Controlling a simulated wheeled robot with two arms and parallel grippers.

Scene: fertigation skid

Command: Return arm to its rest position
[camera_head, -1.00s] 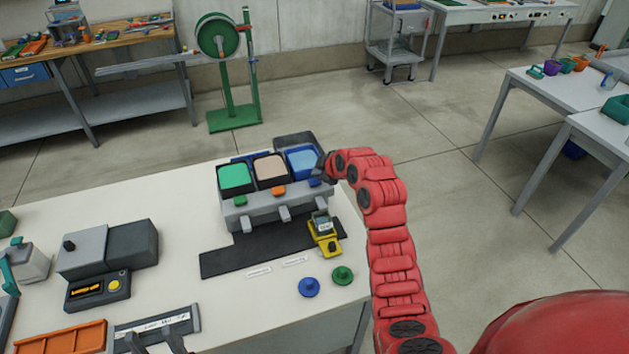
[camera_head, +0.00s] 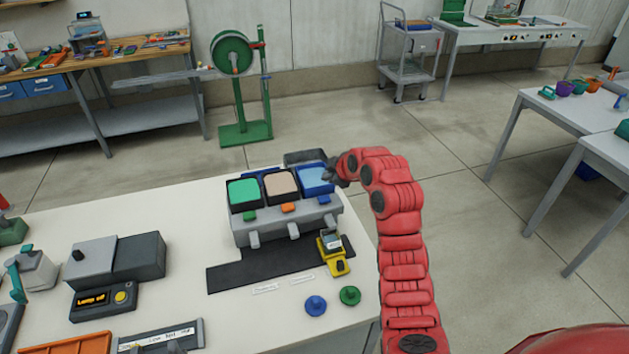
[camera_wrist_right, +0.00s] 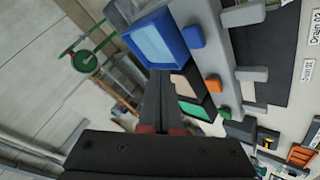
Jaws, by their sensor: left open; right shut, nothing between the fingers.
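My right arm (camera_head: 404,240) is red and reaches up from the bottom edge. Its dark gripper (camera_head: 333,173) is at the right side of the blue-rimmed bin (camera_head: 316,180); contact cannot be told. In the right wrist view, the fingers (camera_wrist_right: 160,98) are shut and empty, with the blue bin (camera_wrist_right: 155,43) just beyond them. My left gripper (camera_head: 172,347) barely shows as dark tips at the bottom edge, over the grey tray; it is open.
A green bin (camera_head: 244,192) and a beige bin (camera_head: 281,184) stand beside the blue one on a grey rack (camera_head: 285,225). A yellow meter (camera_head: 333,252), blue knob (camera_head: 315,306) and green knob (camera_head: 350,296) are in front.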

